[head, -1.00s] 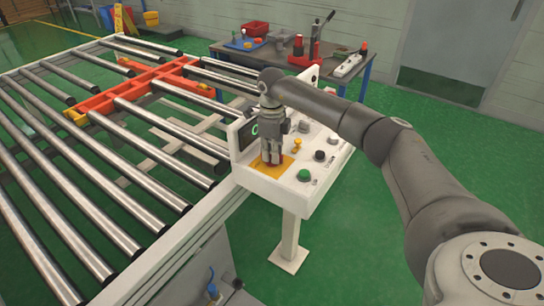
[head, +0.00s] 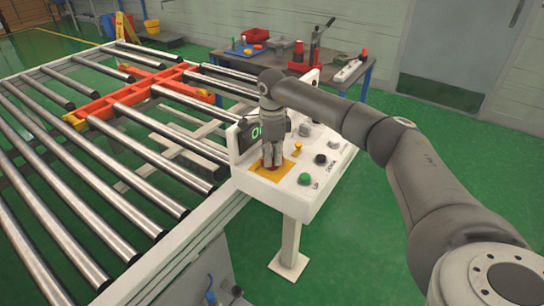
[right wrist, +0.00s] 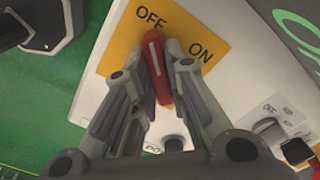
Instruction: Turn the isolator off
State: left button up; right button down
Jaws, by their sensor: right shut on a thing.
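The isolator is a red handle (right wrist: 155,70) with a white line, on a yellow plate (right wrist: 121,50) marked OFF and ON. In the right wrist view the end of the handle with the line lies just below the word OFF, with ON to its right. In the head view the yellow plate (head: 270,175) is on the sloped top of a white control panel. My right gripper (right wrist: 157,72) is shut on the red handle, with a finger on each side. In the head view my right gripper (head: 272,162) points down at the plate and largely hides the handle. My left gripper is out of view.
The panel also carries a green button (head: 305,179), a black knob (head: 320,159), a yellow knob (head: 297,147) and a display (head: 255,133). A roller conveyor (head: 100,160) with an orange frame (head: 135,92) lies left. A tool table (head: 285,62) stands behind.

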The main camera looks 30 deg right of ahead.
jog(key=shift+r, duration=0.1)
jog(key=c, duration=1.4)
grip_release()
jog(key=shift+c, duration=0.2)
notch_tip(320, 180, up, 12)
